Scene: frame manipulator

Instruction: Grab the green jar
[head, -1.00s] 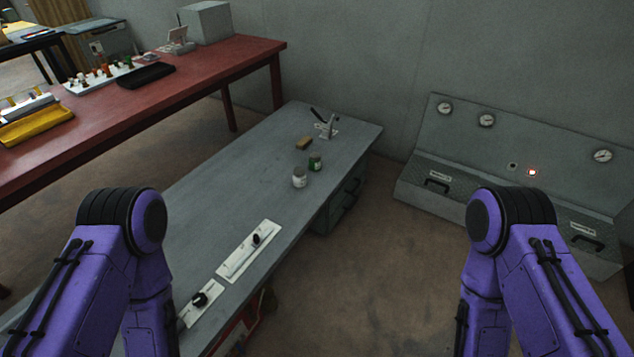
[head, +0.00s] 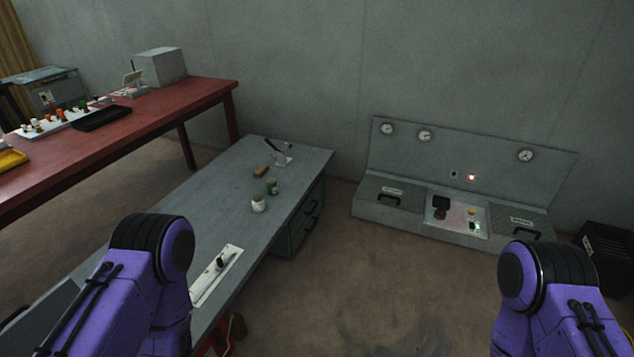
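The green jar (head: 272,187) stands upright on the grey workbench (head: 225,180), toward its far right part. It is small, with a pale lid. A white jar (head: 258,203) stands just in front of it, a little to the left. My two purple arms show at the bottom left and bottom right, well short of the jar. Neither gripper is in the picture, and nothing is touching the jar.
A tan block (head: 261,171) and a small lever device (head: 279,154) sit behind the jars. A panel with a black knob (head: 217,272) lies nearer on the bench. A red table (head: 140,115) stands left; a gauge console (head: 455,165) stands right. Floor between bench and console is clear.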

